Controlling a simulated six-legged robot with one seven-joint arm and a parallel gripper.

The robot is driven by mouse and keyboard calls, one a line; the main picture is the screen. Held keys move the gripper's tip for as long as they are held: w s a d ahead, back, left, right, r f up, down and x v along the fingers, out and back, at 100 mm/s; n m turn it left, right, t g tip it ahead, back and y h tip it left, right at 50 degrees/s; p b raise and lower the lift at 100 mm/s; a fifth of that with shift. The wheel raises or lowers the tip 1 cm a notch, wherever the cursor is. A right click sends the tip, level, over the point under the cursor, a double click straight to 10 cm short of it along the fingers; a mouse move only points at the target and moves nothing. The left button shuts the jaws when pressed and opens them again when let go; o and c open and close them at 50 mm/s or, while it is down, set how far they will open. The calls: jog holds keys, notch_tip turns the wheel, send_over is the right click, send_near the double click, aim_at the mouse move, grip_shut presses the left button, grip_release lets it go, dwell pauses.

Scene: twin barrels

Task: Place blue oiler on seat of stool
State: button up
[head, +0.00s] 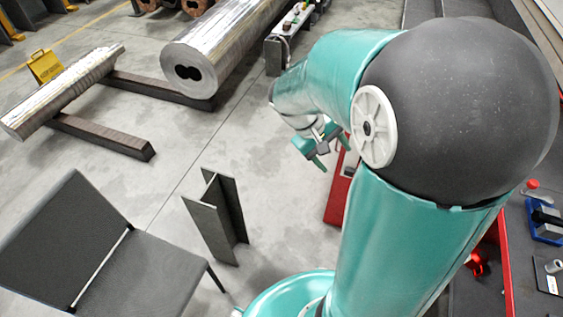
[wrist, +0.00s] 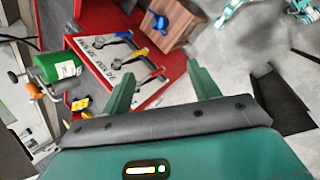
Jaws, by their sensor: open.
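My gripper (wrist: 164,80) is open and empty in the wrist view, its two teal fingers spread wide. In the head view my gripper (head: 322,150) hangs beyond my arm, partly hidden by it. A small blue object (wrist: 158,22) lies at a wooden block (wrist: 177,20) at the top of the wrist view, beyond the fingertips and apart from them. It is too small and blurred to confirm as the blue oiler. I cannot make out a stool with certainty in either view.
The head view shows a dark chair (head: 140,275), a steel beam (head: 218,218) and metal bars (head: 215,50).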

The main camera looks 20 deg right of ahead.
jog(key=s+a+r+t+y, duration=0.3)
jog(key=a+r, duration=0.3)
jog(key=a, duration=0.2)
jog(key=s+a+r+t+y, duration=0.2)
jog(key=s+a+r+t, duration=0.2)
jog(key=a, duration=0.4)
notch_tip(320, 180, up, 2)
jog(key=shift+a+m+t+y, duration=0.3)
jog(key=shift+m+t+y, duration=0.1)
jog(key=shift+t, duration=0.2)
